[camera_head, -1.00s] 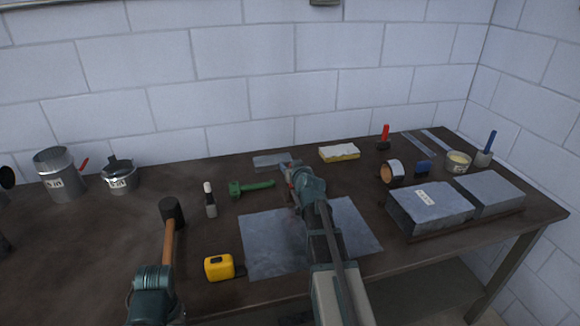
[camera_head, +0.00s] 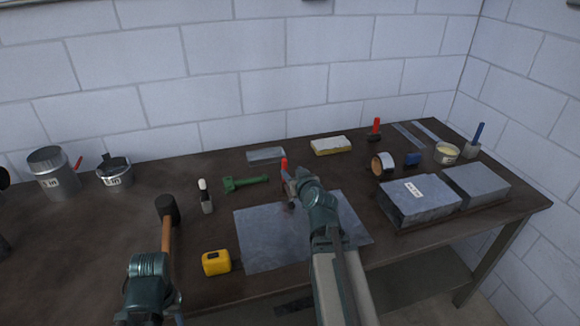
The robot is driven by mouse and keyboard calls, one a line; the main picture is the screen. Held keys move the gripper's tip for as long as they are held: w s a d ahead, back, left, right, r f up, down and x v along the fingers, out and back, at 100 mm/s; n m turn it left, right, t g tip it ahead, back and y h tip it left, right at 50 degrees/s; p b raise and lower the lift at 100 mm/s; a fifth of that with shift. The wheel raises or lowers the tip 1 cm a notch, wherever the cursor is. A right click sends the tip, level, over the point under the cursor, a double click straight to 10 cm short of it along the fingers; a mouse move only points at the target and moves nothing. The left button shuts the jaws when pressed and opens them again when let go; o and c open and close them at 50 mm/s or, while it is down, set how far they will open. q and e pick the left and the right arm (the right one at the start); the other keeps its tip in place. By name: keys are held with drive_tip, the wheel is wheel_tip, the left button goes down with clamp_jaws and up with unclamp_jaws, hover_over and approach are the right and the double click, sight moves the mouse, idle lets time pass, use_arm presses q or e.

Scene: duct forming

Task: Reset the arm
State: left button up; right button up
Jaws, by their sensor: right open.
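My right gripper (camera_head: 290,187) is open above the far part of a flat grey metal sheet (camera_head: 270,235). A red-handled tool (camera_head: 284,163) shows just behind its fingers; whether they touch cannot be told. Of my left arm, the teal wrist (camera_head: 148,268) shows at the lower left; its fingers are not visible. A black-headed mallet (camera_head: 168,208) lies with its wooden handle running toward that wrist, which hides the handle's end.
A yellow tape measure (camera_head: 216,262), green tool (camera_head: 245,183) and white-topped marker (camera_head: 205,195) lie left of the sheet. Metal blocks (camera_head: 420,200) stand right. Metal cans (camera_head: 52,172), a sponge (camera_head: 331,146) and tape roll (camera_head: 382,164) stand farther back. A wall closes the back.

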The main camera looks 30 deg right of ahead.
drive_tip(key=shift+s+a+r, duration=0.1)
drive_tip(key=shift+s, duration=0.2)
drive_tip(key=shift+r, duration=0.1)
